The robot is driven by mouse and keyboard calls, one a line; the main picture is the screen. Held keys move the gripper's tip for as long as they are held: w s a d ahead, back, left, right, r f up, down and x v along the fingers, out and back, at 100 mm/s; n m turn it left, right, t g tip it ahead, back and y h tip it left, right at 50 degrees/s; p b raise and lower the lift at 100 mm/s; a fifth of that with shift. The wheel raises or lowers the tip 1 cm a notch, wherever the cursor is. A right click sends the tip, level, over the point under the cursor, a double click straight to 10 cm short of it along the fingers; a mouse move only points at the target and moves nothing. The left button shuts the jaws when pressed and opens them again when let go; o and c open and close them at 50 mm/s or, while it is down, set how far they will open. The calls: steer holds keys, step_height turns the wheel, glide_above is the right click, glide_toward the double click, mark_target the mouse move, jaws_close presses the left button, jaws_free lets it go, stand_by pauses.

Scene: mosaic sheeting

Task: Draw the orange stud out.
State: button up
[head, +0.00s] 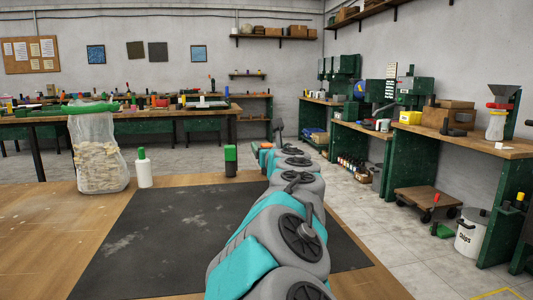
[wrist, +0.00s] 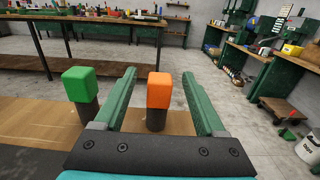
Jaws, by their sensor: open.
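The orange stud (wrist: 159,90) stands upright in the wrist view, an orange block on a dark round lower part. It shows between the two green fingers of my gripper (wrist: 158,74), with a gap on each side. My gripper is open and holds nothing. How far the fingertips reach past the stud is hard to tell. In the head view my arm hides most of that spot, and the orange stud cannot be made out clearly.
A green stud (wrist: 80,85) stands just left of my left finger; it also shows in the head view (head: 231,155). A white bottle with a green cap (head: 144,168) and a bag of wooden pieces (head: 101,160) stand farther left. The dark mat (head: 150,235) is clear.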

steer(key=w, duration=0.3)
steer(key=shift+a+f, duration=0.3)
steer(key=shift+f, duration=0.1)
steer(key=shift+w+a, duration=0.15)
steer(key=shift+w, duration=0.65)
jaws_close()
